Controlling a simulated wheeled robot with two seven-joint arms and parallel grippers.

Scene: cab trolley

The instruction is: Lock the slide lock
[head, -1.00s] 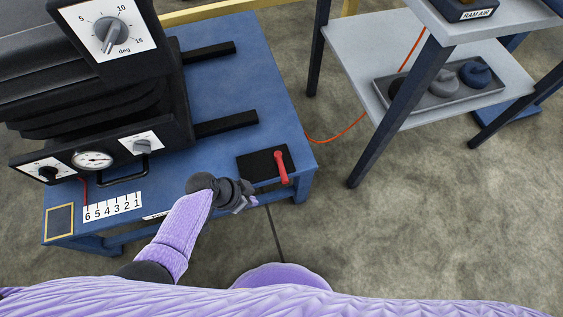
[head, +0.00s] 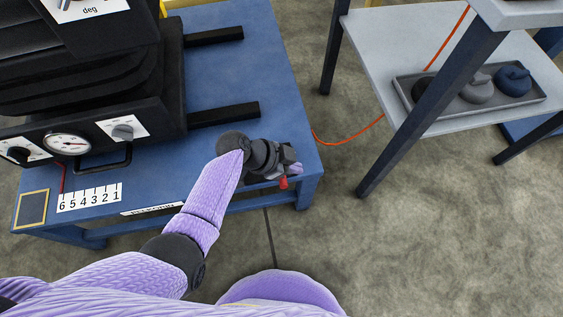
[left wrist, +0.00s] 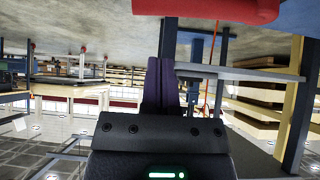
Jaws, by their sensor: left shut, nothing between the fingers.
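The slide lock's red handle (head: 283,183) sticks out below my left gripper (head: 291,163) at the front right corner of the blue table (head: 225,70). The black plate under the handle is hidden by the gripper and wrist. In the left wrist view the red handle (left wrist: 205,9) lies large across the top edge, close to the camera. My left gripper (left wrist: 162,65) shows there with its dark fingers together and nothing between them. It is over or beside the handle; I cannot tell whether they touch. My right gripper is not in view.
A black machine with a gauge (head: 68,143) and knobs stands on the table's left. Two black rails (head: 225,112) stick out from it. A grey shelf trolley (head: 385,40) holding a tray of weights (head: 430,97) stands right. An orange cable (head: 350,136) runs between them.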

